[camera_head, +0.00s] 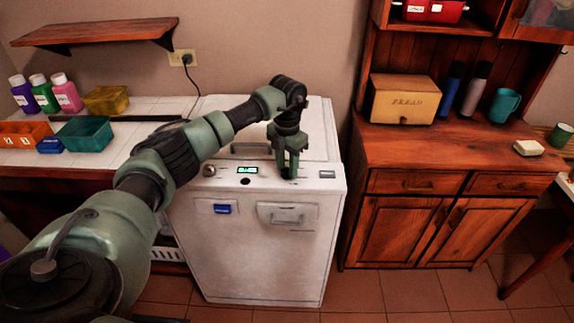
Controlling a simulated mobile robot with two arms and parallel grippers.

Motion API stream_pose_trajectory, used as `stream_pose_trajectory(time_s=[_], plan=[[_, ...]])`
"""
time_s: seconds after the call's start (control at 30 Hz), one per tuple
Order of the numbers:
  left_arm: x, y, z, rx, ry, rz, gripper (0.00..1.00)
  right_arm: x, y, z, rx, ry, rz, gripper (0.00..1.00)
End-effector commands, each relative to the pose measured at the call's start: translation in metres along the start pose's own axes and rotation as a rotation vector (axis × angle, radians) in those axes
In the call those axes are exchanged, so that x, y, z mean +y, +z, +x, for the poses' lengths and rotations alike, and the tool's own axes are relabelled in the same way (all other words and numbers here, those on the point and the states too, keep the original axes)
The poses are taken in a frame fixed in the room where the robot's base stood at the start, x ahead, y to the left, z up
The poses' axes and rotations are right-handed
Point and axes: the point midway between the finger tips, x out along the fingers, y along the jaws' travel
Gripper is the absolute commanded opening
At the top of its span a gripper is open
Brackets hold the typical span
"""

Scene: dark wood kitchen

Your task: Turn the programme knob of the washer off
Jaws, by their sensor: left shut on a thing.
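The white washer (258,250) stands against the wall, with a control panel along its top front edge. My left gripper (289,174) points down at the right part of this panel and is shut on a small dark knob there. I take this to be the programme knob; the fingers hide most of it, and I cannot read its setting. A small black button (245,182) is below the display. My right gripper is not in view.
A wooden cabinet (440,225) stands close on the right. A counter with bottles (43,92) and bins (84,134) lies left, behind my arm. The tiled floor in front is clear.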

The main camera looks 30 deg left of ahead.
Motion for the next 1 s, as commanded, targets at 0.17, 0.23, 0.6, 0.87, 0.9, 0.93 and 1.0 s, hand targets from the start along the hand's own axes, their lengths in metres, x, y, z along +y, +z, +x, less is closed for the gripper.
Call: stream_pose_trajectory(time_s=[0.17, 0.23, 0.6, 0.87, 0.9, 0.93, 1.0], plan=[[0.001, 0.001, -0.003, -0.004, 0.001, -0.169, 0.00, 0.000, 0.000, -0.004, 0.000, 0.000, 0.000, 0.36], [0.001, 0.001, -0.003, -0.004, 0.001, -0.236, 0.00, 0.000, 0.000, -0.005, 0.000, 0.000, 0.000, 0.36], [0.001, 0.001, -0.003, -0.006, 0.000, -0.546, 0.00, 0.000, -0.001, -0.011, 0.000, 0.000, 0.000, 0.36], [0.001, 0.001, -0.003, -0.006, 0.000, -0.681, 0.00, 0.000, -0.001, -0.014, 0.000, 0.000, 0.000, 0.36], [0.001, 0.001, -0.003, -0.006, 0.000, -0.693, 0.00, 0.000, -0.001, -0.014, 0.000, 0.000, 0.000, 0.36], [0.001, 0.001, -0.003, -0.006, 0.000, -0.702, 0.00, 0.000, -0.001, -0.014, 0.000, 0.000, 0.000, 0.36], [0.001, 0.001, -0.003, -0.006, 0.000, -0.719, 0.00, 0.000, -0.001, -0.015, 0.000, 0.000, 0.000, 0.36]])
